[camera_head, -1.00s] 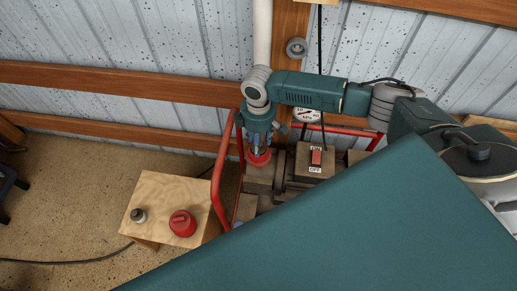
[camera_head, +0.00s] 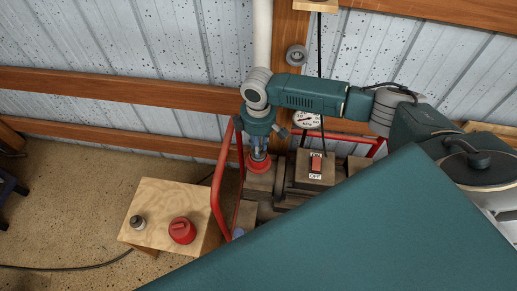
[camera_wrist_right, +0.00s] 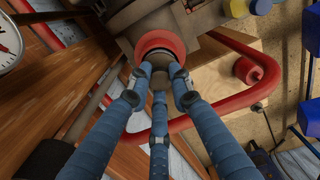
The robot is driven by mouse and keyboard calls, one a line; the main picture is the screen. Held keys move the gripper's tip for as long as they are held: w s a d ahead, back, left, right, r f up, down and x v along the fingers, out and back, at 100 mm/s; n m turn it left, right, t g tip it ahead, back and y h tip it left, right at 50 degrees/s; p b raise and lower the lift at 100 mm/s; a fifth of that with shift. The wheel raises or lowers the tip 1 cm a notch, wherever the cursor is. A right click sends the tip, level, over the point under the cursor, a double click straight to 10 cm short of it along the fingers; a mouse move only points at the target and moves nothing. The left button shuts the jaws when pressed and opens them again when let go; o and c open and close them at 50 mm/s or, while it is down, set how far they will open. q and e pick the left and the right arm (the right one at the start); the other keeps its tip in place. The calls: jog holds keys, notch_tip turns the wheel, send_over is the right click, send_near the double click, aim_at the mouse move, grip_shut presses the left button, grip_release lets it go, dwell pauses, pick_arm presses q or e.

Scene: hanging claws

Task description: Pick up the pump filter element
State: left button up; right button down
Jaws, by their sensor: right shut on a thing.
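The pump filter element (camera_wrist_right: 158,60) shows in the right wrist view as a grey-brown round piece at the red ring-shaped port (camera_wrist_right: 158,40) of the pump. My right gripper (camera_wrist_right: 158,76) has its three blue fingers closed around it. In the head view my right gripper (camera_head: 258,154) points down at the red port (camera_head: 258,165), and its fingers mostly hide the element there. I cannot tell how far the element sits inside the port. My left gripper is not in view.
A wooden stool (camera_head: 160,208) on the left carries a red cap (camera_head: 182,230) and a small grey cylinder (camera_head: 138,222). A red tube frame (camera_head: 222,185) runs beside the port. A switch box (camera_head: 316,167) and a gauge (camera_head: 306,119) are close on the right.

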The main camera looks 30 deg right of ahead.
notch_tip(320, 180, up, 18)
jog(key=b, duration=0.1)
jog(key=shift+r, duration=0.25)
jog(key=c, duration=2.2)
grip_release()
grip_shut()
